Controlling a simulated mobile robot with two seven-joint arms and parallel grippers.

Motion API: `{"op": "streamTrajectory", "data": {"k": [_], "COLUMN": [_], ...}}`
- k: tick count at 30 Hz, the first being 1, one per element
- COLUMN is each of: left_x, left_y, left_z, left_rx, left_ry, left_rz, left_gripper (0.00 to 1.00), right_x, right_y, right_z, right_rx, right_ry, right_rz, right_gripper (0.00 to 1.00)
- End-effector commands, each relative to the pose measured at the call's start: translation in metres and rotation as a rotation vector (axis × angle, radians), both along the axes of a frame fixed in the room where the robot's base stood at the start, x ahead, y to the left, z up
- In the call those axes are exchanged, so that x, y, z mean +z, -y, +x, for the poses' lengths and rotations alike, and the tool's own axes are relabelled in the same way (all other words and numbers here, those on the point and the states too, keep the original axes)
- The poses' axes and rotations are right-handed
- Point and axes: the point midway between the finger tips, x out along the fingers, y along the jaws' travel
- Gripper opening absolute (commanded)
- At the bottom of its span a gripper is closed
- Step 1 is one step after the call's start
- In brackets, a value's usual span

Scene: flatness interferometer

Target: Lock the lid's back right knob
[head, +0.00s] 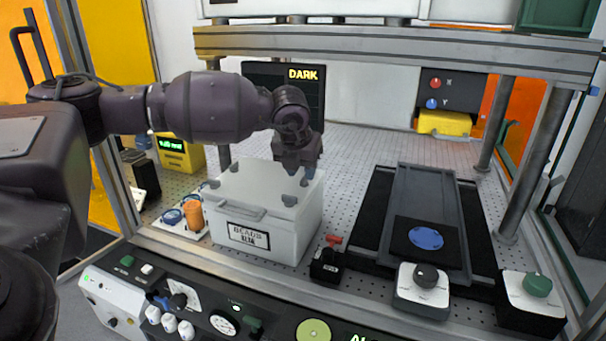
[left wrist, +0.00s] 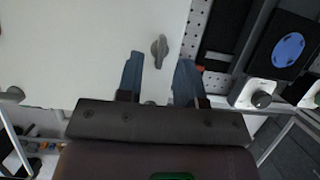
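A white box (head: 278,240) with a pale lid (head: 250,185) and a front label stands on the perforated table. Grey knobs sit near the lid's corners; the front right knob (head: 290,200) and front left knob (head: 214,184) show. My left gripper (head: 304,172) points down over the lid's back right corner and hides the knob there in the head view. In the left wrist view its two fingers (left wrist: 160,60) are apart, with a grey knob (left wrist: 158,47) between and just beyond their tips. Contact cannot be told. Its grip part lies nearly upright in that picture. My right gripper is not in view.
A black stage with a blue disc (head: 425,238) lies right of the box. A grey knob unit (head: 423,290) and a green knob unit (head: 535,298) stand in front. An orange jar (head: 193,214) is at the left. A crossbeam (head: 400,52) spans above.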

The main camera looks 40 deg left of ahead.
Motion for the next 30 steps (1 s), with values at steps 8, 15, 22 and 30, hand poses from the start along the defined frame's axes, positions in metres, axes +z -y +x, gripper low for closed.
{"op": "streamTrajectory", "data": {"k": [8, 15, 22, 30], "left_x": [-0.019, -0.020, -0.020, -0.019], "left_y": [-0.002, -0.002, -0.002, -0.002], "left_z": [0.007, 0.008, 0.008, 0.008], "left_rx": [0.000, 0.000, 0.000, -0.002], "left_ry": [-0.001, -0.001, -0.001, -0.001], "left_rz": [0.000, 0.000, 0.000, 0.000], "left_gripper": [0.34, 0.34, 0.06, 0.00], "right_x": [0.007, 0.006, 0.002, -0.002], "right_y": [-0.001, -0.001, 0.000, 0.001], "right_z": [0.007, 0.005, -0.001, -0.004], "right_rx": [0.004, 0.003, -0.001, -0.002], "right_ry": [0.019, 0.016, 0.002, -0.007], "right_rz": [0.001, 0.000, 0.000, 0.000], "right_gripper": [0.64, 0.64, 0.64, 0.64]}}
